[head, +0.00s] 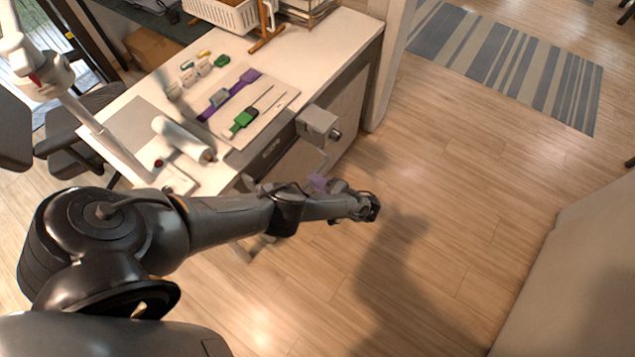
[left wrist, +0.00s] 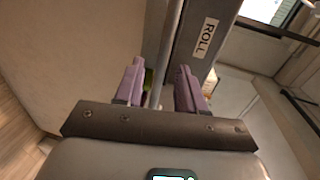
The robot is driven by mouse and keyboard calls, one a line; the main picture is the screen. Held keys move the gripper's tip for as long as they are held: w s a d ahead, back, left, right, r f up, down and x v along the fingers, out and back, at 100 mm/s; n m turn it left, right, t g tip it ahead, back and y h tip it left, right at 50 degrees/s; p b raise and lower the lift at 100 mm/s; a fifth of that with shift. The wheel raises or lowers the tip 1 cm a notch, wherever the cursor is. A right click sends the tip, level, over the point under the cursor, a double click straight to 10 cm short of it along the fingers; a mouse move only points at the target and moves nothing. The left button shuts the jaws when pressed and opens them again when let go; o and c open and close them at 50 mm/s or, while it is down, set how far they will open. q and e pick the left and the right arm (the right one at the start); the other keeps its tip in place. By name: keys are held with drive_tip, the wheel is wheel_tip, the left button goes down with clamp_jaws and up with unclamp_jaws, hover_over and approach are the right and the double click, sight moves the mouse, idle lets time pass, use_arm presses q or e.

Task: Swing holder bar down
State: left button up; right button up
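In the left wrist view, the two purple fingers of my left gripper (left wrist: 160,80) stand apart, with clear gaps on both sides of a thin grey rod (left wrist: 172,40). The rod runs lengthwise between them, beside a dark bar (left wrist: 200,70) labelled ROLL. I cannot tell which of these is the holder bar, or how deep the rod lies between the fingers. The dark labelled panel (head: 271,150) is on that front. My right gripper is out of view.
The white table (head: 335,45) carries a purple strap tool (head: 222,97), a green-handled tool (head: 240,122) and a white roller (head: 183,138). A grey box (head: 318,124) juts from the table front. The wooden floor (head: 450,170) to the right is clear.

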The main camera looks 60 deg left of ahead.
use_arm(q)
drive_tip(key=shift+d, duration=0.15)
drive_tip(key=b+v, duration=0.2)
drive_tip(key=v, duration=0.8)
drive_tip(key=shift+d, duration=0.3)
